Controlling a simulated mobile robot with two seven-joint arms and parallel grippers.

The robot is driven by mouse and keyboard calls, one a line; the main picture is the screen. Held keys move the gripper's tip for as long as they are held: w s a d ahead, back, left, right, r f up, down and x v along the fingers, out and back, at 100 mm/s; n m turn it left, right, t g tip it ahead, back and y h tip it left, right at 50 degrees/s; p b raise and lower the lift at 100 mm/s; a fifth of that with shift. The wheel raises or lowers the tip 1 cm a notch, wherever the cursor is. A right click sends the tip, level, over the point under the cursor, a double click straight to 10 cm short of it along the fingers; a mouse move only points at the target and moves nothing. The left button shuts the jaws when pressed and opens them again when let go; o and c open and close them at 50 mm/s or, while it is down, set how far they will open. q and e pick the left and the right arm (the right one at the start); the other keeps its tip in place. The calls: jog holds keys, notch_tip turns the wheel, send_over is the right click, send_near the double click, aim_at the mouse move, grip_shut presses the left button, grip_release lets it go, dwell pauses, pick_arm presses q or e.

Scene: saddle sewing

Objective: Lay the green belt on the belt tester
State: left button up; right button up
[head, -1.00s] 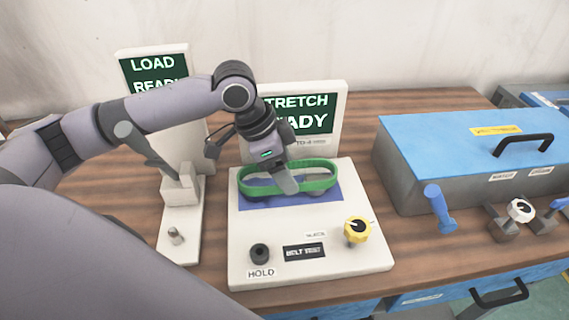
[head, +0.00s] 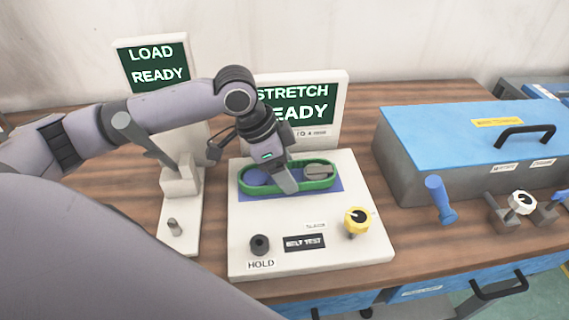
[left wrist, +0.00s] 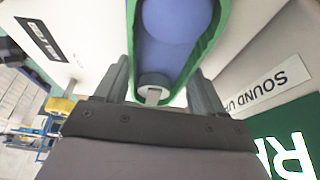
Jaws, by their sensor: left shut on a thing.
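The green belt (head: 316,186) is an oblong loop lying level over the blue pad (head: 334,190) of the white belt tester (head: 330,245). A blue round piece (head: 256,178) and a grey block (head: 318,172) show inside the loop, at its left and right ends. Whether the belt rests on the pad is hard to tell.
A yellow knob (head: 357,221) and a black HOLD knob (head: 260,244) stand at the tester's front. The STRETCH READY screen (head: 310,105) is behind it. A second white stand (head: 180,205) is at left, a blue-lidded box (head: 440,130) at right.

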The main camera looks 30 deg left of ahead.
pick_arm(q)
jog(key=shift+f, duration=0.3)
jog(key=o, duration=1.1)
jog(key=shift+o, duration=0.2)
jog(key=shift+r, duration=0.15)
jog(key=v, duration=0.7)
jog(key=shift+w, duration=0.1)
